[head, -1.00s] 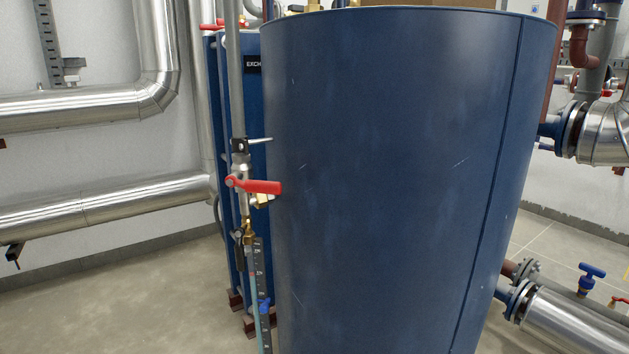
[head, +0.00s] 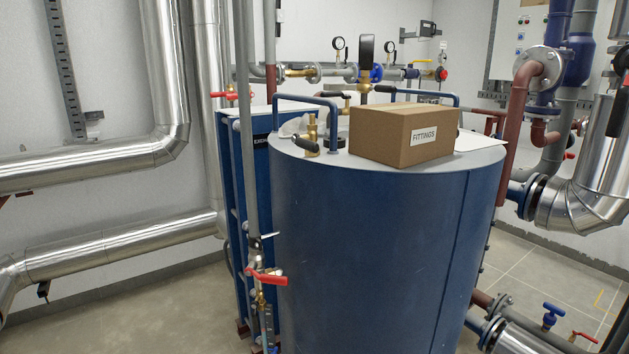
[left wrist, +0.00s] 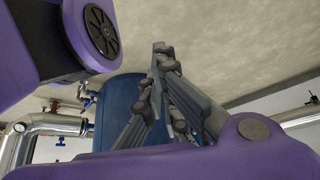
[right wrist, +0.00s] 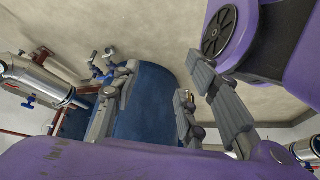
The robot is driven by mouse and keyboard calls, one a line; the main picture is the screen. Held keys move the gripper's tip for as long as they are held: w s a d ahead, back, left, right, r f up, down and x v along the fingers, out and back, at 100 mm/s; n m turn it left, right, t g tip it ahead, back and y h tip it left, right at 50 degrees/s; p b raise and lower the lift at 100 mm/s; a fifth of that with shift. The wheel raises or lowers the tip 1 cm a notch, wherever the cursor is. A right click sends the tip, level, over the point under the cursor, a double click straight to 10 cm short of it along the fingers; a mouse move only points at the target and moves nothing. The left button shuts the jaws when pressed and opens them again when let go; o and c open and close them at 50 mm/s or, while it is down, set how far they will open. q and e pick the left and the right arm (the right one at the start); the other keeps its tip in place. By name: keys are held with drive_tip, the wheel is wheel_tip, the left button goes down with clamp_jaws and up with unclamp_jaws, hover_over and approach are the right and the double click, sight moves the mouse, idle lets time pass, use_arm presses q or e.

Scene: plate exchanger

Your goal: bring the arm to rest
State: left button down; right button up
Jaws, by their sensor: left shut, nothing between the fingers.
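In the head view neither gripper shows. In the left wrist view my left gripper (left wrist: 162,52) has its grey fingers together, with nothing between them. The blue tank (left wrist: 125,105) is behind and left of those fingers, with pale floor around it. In the right wrist view my right gripper (right wrist: 160,82) has its fingers spread apart, with no object held. The blue tank (right wrist: 150,110) shows beyond the gap between them. Both grippers look clear of the tank, though the distance is hard to judge.
In the head view the blue tank (head: 365,250) stands upright in front, with a cardboard box (head: 400,134) labelled FITTINGS on top. A vertical grey pipe with a red-handled valve (head: 266,277) runs along its left side. Silver pipes (head: 110,242) line the left wall. Floor (head: 130,305) is clear at lower left.

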use_arm(q)
drive_tip(key=w+r+t+p, duration=0.1)
drive_tip(key=w+r+p, duration=0.3)
drive_tip(key=r+p, duration=0.2)
drive_tip(key=w+r+t+p, duration=0.1)
drive_tip(key=w+r+p, duration=0.4)
drive_tip(key=r, duration=0.6)
drive_tip(key=p, duration=0.2)
drive_tip(key=shift+d+r+t+p, duration=0.25)
drive_tip(key=shift+r+t+p, duration=0.05)
use_arm(e)
drive_tip(key=w+r+t, duration=0.1)
drive_tip(key=w+r, duration=0.3)
drive_tip(key=r, duration=0.4)
drive_tip(key=w+r+t, duration=0.1)
drive_tip(key=w+r, duration=0.3)
drive_tip(key=r, duration=0.5)
drive_tip(key=shift+w+a, duration=0.2)
drive_tip(key=shift+a, duration=0.2)
drive_tip(key=shift+w+d+r+t, duration=0.1)
drive_tip(key=shift+w+r+t, duration=0.1)
drive_tip(key=shift+t, duration=0.1)
